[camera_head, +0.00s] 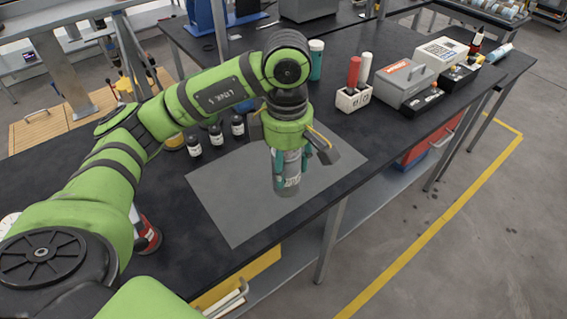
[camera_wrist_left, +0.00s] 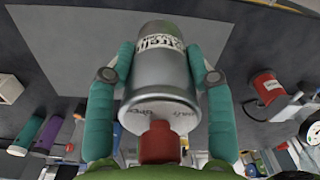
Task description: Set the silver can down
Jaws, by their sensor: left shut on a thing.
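The silver can (camera_head: 288,184) is upright between the teal fingers of my left gripper (camera_head: 290,168), over the grey mat (camera_head: 225,205) on the dark bench. I cannot tell whether its base touches the mat. In the left wrist view the silver can (camera_wrist_left: 160,70) shows its printed label and a red cap, with a teal finger (camera_wrist_left: 105,105) pressed on each side. The left gripper is shut on it. My right gripper is not in view.
Small dark bottles (camera_head: 215,135) stand left of the mat. A white holder (camera_head: 353,99) with red and white bottles and a grey box (camera_head: 403,84) stand at the right. A teal-and-white bottle (camera_head: 316,62) stands behind. The mat around the can is clear.

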